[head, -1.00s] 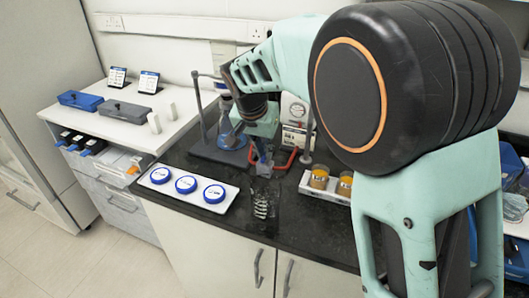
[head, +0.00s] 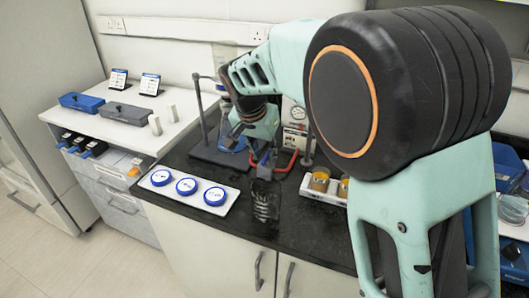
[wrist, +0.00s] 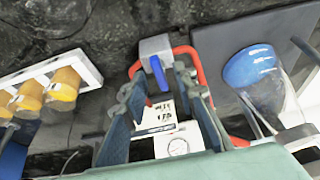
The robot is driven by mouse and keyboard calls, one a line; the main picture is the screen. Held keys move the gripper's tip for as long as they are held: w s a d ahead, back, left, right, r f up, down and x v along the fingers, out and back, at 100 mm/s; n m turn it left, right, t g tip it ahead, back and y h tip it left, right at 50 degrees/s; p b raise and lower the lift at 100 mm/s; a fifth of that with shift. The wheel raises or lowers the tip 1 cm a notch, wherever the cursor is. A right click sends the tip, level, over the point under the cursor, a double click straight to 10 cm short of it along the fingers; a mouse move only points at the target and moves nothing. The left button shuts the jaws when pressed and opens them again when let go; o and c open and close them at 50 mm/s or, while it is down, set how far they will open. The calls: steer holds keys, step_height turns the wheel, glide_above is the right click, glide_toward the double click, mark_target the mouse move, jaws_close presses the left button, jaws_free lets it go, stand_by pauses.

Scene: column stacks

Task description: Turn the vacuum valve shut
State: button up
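The vacuum valve is a grey block (wrist: 156,47) with a blue lever handle (wrist: 159,73), joined to red tubing (wrist: 188,52) in the wrist view. My gripper (wrist: 158,88) is open. Its two dark fingers stand on either side of the lever in that picture, and I cannot tell whether either touches it. In the head view my gripper (head: 260,158) points down over the black counter near the red tubing (head: 287,160). There the valve is mostly hidden by my gripper. A white box with a round gauge (wrist: 177,147) lies beyond the fingers.
A flask with a blue part (wrist: 252,72) stands on a grey base beside the valve. A white rack (head: 308,187) with yellow-filled jars is on the other side. A white tray (head: 160,192) with blue-lidded dishes and a dark ribbed item (head: 265,203) lie near the counter front.

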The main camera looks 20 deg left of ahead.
steer(key=v, duration=1.2)
